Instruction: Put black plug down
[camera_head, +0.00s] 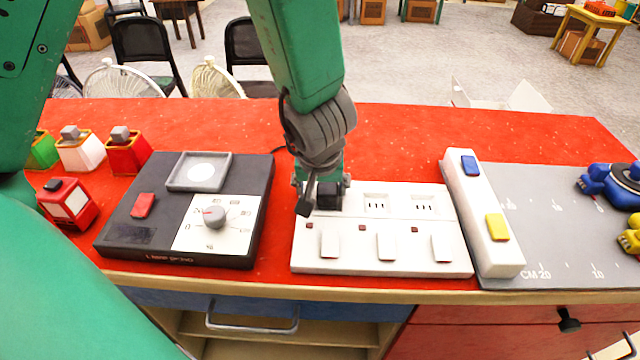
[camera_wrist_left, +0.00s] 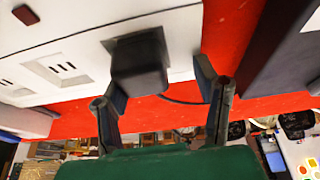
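The black plug (camera_head: 328,196) sits at the left socket of the white power strip (camera_head: 310,262). In the left wrist view the plug (camera_wrist_left: 139,66) stands up from the strip's white face (camera_wrist_left: 120,14), and a thin dark cable runs off it to the right. My left gripper (camera_head: 322,192) is above the plug, pointing down. In the left wrist view its two fingers (camera_wrist_left: 160,88) are spread on either side of the plug, with a visible gap on the right; contact on the left cannot be told. My right gripper is not in view.
A black scale-like device with a dial (camera_head: 120,215) stands left of the strip. A white bar with blue and yellow buttons (camera_head: 486,215) stands close on the right, beside a grey board (camera_head: 550,240). Small coloured toys sit at the left. Red tabletop (camera_head: 400,140) behind the strip is clear.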

